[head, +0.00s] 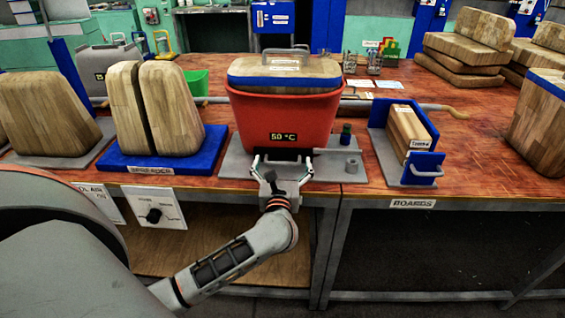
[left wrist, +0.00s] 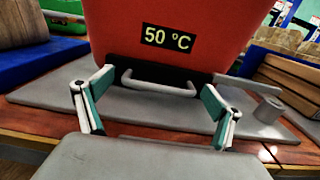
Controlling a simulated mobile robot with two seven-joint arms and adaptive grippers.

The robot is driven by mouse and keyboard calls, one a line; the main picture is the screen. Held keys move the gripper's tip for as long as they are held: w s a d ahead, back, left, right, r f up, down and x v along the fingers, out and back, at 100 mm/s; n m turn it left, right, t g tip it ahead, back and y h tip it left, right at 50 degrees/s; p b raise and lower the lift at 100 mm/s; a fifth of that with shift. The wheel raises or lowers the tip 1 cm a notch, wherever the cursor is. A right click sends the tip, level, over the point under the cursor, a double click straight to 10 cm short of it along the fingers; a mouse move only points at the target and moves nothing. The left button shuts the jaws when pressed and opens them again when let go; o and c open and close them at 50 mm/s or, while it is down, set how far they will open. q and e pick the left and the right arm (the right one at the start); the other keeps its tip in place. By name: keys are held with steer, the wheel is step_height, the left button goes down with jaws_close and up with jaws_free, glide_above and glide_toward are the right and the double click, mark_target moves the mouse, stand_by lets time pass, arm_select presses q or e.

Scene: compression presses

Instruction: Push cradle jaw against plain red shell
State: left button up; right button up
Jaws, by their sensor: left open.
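A red shell (head: 287,115) with a black "50 °C" label stands on a grey base plate (head: 237,163) at the front middle of the bench. It also fills the top of the left wrist view (left wrist: 175,15). A dark block with a grey bar handle (left wrist: 158,82) sits low at the shell's front; I cannot tell if the block touches the shell. My left gripper (head: 282,163) is open just in front of the handle. Its fingers (left wrist: 158,92) stand apart, one on either side of the handle, not closed on it. My right gripper is not in view.
A wooden lid block with a blue band (head: 283,72) sits in the shell's top. A grey lever (left wrist: 245,84) and round post (left wrist: 269,109) are right of the handle. A blue spreader base (head: 165,161) stands left, a blue board holder (head: 424,163) right.

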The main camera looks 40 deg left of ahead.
arm_select(q)
steer(key=v, duration=1.2)
